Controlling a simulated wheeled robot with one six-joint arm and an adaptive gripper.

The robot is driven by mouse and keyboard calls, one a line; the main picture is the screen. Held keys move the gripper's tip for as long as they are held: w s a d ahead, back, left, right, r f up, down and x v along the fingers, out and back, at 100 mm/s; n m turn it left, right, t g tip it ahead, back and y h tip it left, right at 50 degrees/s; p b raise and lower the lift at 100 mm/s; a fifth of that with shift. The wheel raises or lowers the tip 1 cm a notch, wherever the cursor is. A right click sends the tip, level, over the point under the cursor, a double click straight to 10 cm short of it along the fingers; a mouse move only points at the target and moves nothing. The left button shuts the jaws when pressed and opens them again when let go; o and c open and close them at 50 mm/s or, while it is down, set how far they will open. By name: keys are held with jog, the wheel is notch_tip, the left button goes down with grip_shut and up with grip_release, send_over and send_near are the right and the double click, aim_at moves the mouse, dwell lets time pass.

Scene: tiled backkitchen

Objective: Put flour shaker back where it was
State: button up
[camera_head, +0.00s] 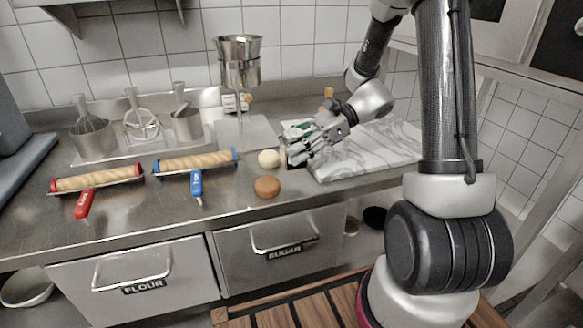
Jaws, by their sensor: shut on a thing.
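My gripper (296,150) is low over the steel counter, at the left edge of the marble board. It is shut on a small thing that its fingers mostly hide. I take this to be the flour shaker (284,158), but only a narrow dark and pale edge of it shows. Whether its base touches the counter I cannot tell.
The marble board (375,150) is to the right. A steel funnel on a stand (238,62), two rolling pins (97,179) and a utensil tray (150,152) stand left.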

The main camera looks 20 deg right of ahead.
jog(key=shift+f, duration=2.4)
jog(key=shift+f, duration=0.15)
jog(key=o, duration=1.1)
